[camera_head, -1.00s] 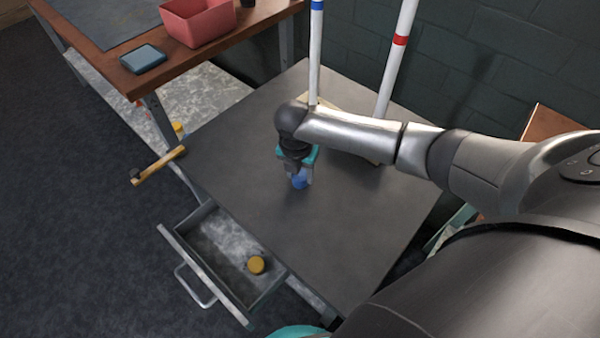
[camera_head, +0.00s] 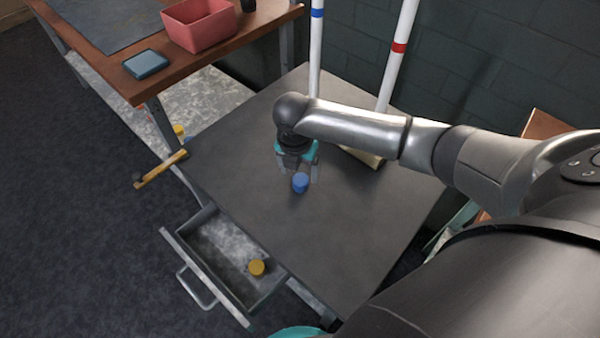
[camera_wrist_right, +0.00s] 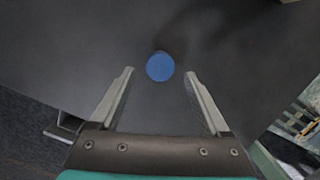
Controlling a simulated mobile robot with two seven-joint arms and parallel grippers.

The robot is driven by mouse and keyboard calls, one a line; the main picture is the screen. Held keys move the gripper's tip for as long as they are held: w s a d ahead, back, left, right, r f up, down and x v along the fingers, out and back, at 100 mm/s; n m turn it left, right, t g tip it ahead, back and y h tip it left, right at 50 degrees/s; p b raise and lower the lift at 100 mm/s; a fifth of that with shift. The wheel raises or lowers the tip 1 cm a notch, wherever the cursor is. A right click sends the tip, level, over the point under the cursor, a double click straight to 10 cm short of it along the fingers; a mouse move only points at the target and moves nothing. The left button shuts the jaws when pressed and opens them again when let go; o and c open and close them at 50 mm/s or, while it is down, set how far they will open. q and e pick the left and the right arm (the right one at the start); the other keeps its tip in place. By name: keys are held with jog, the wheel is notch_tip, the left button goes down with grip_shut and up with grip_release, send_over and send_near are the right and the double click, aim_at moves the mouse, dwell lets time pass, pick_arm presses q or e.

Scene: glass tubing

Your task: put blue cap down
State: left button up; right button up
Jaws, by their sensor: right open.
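The blue cap (camera_head: 300,182) rests on the grey table (camera_head: 340,225), near its middle. It also shows in the right wrist view (camera_wrist_right: 160,66), as a blue disc just beyond the fingertips and midway between their lines. My right gripper (camera_head: 300,173) is open, with its fingers above and behind the cap in the head view. In the right wrist view my right gripper (camera_wrist_right: 160,72) has its fingers wide apart with nothing between them. My left gripper is not in view.
An open drawer (camera_head: 215,255) with a yellow cap (camera_head: 257,267) extends at the front left. White tubes with blue (camera_head: 317,14) and red (camera_head: 398,47) bands stand at the back. A wooden bench (camera_head: 240,28) at upper left bears a pink bin (camera_head: 200,38). Bare tabletop surrounds the blue cap.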

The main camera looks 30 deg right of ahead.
aim_at(298, 185)
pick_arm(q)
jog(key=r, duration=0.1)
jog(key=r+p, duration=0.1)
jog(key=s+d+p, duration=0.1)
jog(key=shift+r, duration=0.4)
pick_arm(e)
notch_tip(298, 185, up, 8)
jog(key=a, duration=0.1)
jog(key=shift+s+r, duration=0.2)
jog(key=shift+s, duration=0.2)
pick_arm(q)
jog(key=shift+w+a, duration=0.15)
